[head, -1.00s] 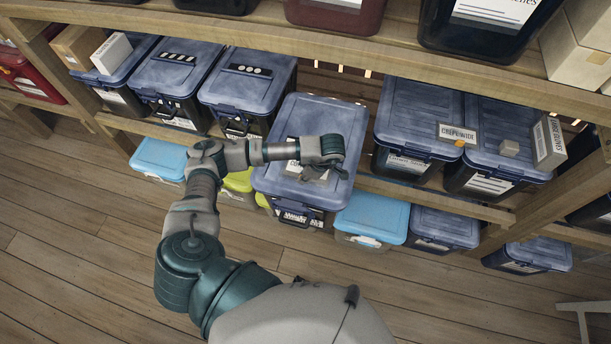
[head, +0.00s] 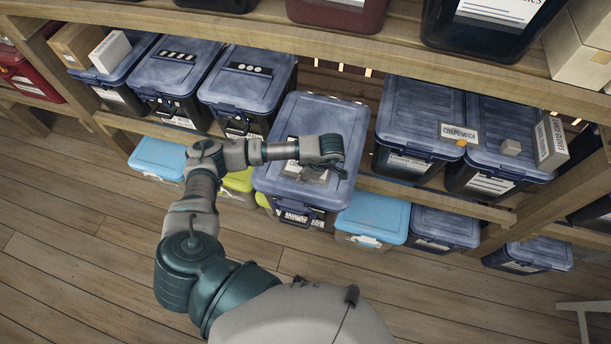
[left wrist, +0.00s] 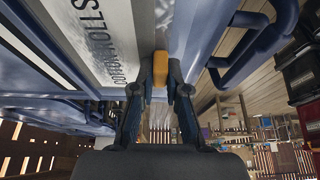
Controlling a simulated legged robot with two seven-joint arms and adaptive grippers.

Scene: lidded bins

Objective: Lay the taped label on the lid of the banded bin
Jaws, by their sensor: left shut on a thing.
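My left gripper (left wrist: 160,82) is shut on the orange tape tab (left wrist: 160,68) of a white label (left wrist: 108,38). The wrist view shows large dark print on the label, partly cut off. In the head view my left gripper (head: 318,173) is over the blue lid (head: 335,125) of a dark bin in the middle, and the pale label (head: 292,166) shows beside its fingers. I cannot tell whether the label touches the lid. My arm partly hides a dark marking on this lid, so its pattern is unclear. My right gripper is not in view.
Left bins bear dark strips with square marks (head: 177,57) and round dots (head: 248,69). A shelf beam (head: 330,48) runs behind; a light-blue bin (head: 373,217) stands below.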

